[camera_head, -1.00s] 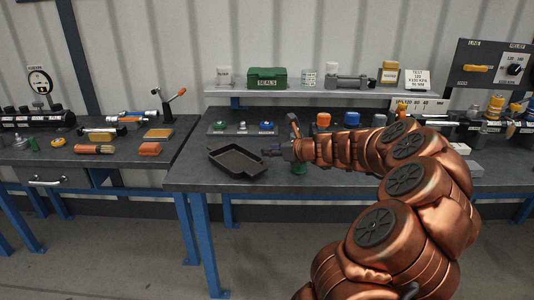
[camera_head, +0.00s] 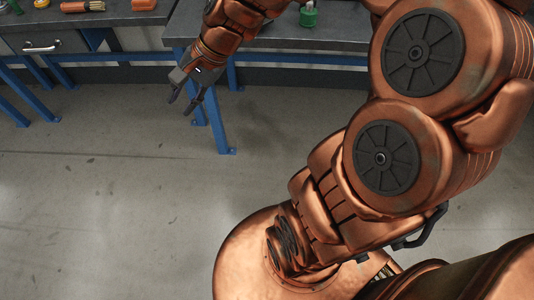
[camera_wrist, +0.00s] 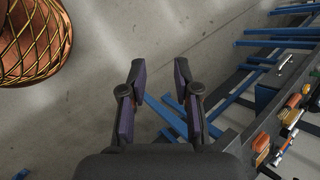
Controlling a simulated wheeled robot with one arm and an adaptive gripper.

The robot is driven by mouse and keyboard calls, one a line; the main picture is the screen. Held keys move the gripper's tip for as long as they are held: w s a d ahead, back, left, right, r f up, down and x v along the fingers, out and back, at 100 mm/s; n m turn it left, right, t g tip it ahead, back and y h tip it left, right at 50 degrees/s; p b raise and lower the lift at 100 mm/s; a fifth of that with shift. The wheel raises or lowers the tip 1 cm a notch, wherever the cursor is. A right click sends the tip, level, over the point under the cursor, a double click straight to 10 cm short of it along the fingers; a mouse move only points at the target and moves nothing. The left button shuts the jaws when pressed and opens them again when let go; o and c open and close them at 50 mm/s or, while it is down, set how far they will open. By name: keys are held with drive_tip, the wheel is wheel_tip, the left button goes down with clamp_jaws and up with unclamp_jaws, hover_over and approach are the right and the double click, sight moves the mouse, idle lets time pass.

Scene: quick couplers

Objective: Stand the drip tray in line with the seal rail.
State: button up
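The drip tray and the seal rail are out of view in both current views. My gripper (camera_head: 182,104) hangs in front of the bench's front edge, below the worktop level in the picture, pointing down toward the floor. In the wrist view my gripper (camera_wrist: 159,66) has its two dark fingers spread apart with only grey floor and blue bench legs between them. It is open and empty.
The dark workbench (camera_head: 339,36) shows along the top, with a green fitting (camera_head: 308,16) near its edge. A blue bench leg (camera_head: 217,124) stands close behind my gripper. The left bench has a drawer handle (camera_head: 42,47) and an orange-handled tool (camera_head: 82,6). The floor (camera_head: 100,190) is clear.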

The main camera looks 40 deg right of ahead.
drive_tip(key=s+d+f+n+g+h, duration=0.1)
drive_tip(key=s+n+g+h, duration=0.1)
drive_tip(key=s+n, duration=0.2)
drive_tip(key=s+d+f+n+g+h, duration=0.1)
drive_tip(key=s+n, duration=0.3)
drive_tip(key=s, duration=0.7)
drive_tip(key=s+d+f+n+g+h, duration=0.2)
drive_tip(key=s+f+n+h, duration=0.1)
drive_tip(key=s, duration=0.5)
drive_tip(key=shift+s+n+g+h, duration=0.3)
drive_tip(key=shift+n+g, duration=0.1)
drive_tip(key=shift+n, duration=0.1)
drive_tip(key=shift+f, duration=0.1)
wheel_tip(320, 180, up, 15)
drive_tip(key=w+t+p, duration=0.1)
drive_tip(key=p, duration=1.3)
